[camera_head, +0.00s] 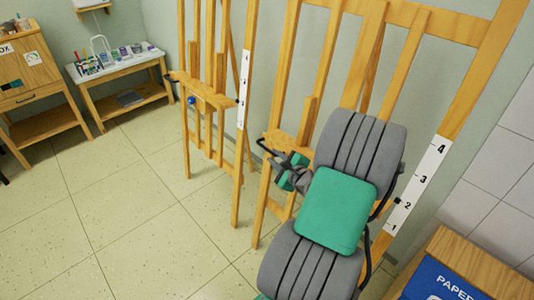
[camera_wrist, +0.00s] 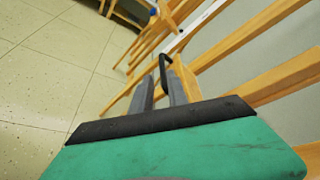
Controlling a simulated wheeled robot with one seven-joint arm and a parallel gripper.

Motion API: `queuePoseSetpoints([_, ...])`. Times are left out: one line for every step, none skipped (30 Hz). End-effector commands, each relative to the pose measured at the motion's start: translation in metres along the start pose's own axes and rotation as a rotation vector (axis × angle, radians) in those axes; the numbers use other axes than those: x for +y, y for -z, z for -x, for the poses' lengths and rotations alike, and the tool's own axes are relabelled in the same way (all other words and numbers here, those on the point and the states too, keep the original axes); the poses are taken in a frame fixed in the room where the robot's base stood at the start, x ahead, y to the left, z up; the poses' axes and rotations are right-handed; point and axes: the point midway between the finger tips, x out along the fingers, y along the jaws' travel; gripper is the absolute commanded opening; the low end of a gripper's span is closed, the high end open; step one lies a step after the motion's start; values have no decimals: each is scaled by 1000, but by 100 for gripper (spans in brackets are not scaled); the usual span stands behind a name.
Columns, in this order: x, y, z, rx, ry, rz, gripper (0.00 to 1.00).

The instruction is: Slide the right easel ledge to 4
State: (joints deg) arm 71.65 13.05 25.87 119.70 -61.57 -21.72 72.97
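The right easel (camera_head: 487,55) stands at the right, with a white scale strip (camera_head: 419,183) marked 1 to 4 on its right post. Its wooden ledge (camera_head: 284,139) runs behind my arm, which hides most of it. A dark pointer (camera_head: 399,201) at the ledge's right end sits near the 2. A black handle (camera_head: 264,146) sticks out at the ledge's left end. My gripper (camera_head: 276,166) is beside this handle. In the wrist view, the handle (camera_wrist: 164,66) lies between the two grey fingertips (camera_wrist: 163,80), which look apart; firm contact is not visible.
A left easel (camera_head: 183,90) with its own scale strip (camera_head: 244,90) and a blue knob (camera_head: 192,100) stands close by. A wooden cabinet with a blue paper box (camera_head: 440,283) is at the lower right. The tiled floor (camera_head: 110,220) at left is clear.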

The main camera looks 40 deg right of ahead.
Motion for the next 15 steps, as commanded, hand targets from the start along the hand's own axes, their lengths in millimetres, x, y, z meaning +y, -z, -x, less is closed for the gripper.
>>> queuePoseSetpoints([-3,4,-1,3,15,-19,20])
queuePoseSetpoints([-4,5,-3,3,18,-25,20])
queuePoseSetpoints([-4,4,-7,2,18,-26,20])
queuePoseSetpoints([-4,4,-12,2,18,-25,20])
queuePoseSetpoints([-4,4,-17,1,16,-23,20])
queuePoseSetpoints([-3,3,-25,1,15,-23,20])
queuePoseSetpoints([-4,3,-31,1,15,-22,20])
queuePoseSetpoints([-4,4,-37,2,14,-22,20])
queuePoseSetpoints([-4,3,-45,1,14,-20,20])
queuePoseSetpoints([-4,3,-51,1,15,-20,20])
queuePoseSetpoints([-4,3,-56,2,15,-20,20])
queuePoseSetpoints([-4,4,-62,2,15,-20,20])
queuePoseSetpoints([-5,4,-66,3,14,-20,20])
queuePoseSetpoints([-5,4,-69,3,15,-20,20])
queuePoseSetpoints([-5,4,-73,3,16,-19,20])
